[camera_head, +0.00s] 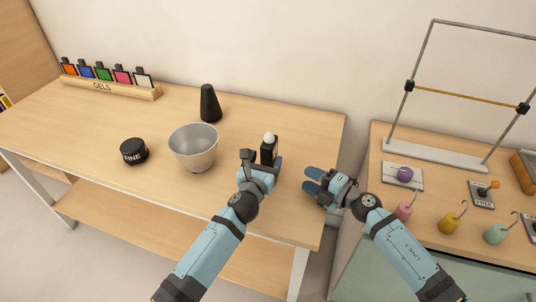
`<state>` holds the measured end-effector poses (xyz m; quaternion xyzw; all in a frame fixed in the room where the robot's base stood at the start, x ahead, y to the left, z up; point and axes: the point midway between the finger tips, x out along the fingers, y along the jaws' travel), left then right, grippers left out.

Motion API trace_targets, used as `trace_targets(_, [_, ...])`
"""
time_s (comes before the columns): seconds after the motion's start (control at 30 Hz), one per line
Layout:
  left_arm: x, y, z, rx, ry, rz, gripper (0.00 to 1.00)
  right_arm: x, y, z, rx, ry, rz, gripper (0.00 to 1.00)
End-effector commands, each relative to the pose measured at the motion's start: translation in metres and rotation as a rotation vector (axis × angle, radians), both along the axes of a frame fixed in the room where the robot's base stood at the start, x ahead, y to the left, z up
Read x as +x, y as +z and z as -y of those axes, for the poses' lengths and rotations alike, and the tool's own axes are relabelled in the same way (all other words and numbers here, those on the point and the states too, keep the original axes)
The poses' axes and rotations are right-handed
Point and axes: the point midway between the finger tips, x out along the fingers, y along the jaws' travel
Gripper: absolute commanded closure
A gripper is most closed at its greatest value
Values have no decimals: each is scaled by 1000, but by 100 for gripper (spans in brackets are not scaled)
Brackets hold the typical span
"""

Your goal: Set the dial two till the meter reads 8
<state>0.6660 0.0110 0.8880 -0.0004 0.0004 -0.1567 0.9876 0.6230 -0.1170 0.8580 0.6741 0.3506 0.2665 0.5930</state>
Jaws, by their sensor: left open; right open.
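I cannot make out a dial marked two or a meter in the head view. My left gripper (262,163) is open over the right part of the wooden table, close to a black upright object with a white rounded top (269,150). The gripper partly hides that object, and I cannot tell whether they touch. My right gripper (312,180) is open and empty near the table's right edge, its fingers pointing left. A purple round knob (405,174) on a white plate is on the right-hand bench, beyond my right gripper.
The wooden table (75,125) holds a grey bowl (193,148), a black cone (209,103), a black round tin (134,151) and a gels rack (110,88). The right bench holds a metal frame (440,158), hooked weights (450,222) and a small orange-tipped lever (489,187).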

Motion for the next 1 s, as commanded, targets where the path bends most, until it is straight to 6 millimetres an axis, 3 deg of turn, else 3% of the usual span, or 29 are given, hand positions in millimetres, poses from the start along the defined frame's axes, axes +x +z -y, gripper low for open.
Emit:
trace_targets(0.2, [23, 0, 8, 0, 0, 1, 32, 0, 0, 0, 0, 0, 0, 57])
trace_targets(0.57, [28, 0, 9, 1, 0, -1, 32, 0, 0, 0, 0, 0, 0, 57])
trace_targets(0.87, [28, 0, 9, 1, 0, 0, 94, 0, 0, 0, 0, 0, 0, 57])
trace_targets(0.9, [28, 0, 9, 1, 0, 0, 53, 0, 0, 0, 0, 0, 0, 57])
trace_targets(0.93, [28, 0, 9, 1, 0, 0, 46, 0, 0, 0, 0, 0, 0, 57])
trace_targets(1.0, [28, 0, 9, 1, 0, 0, 45, 0, 0, 0, 0, 0, 0, 57])
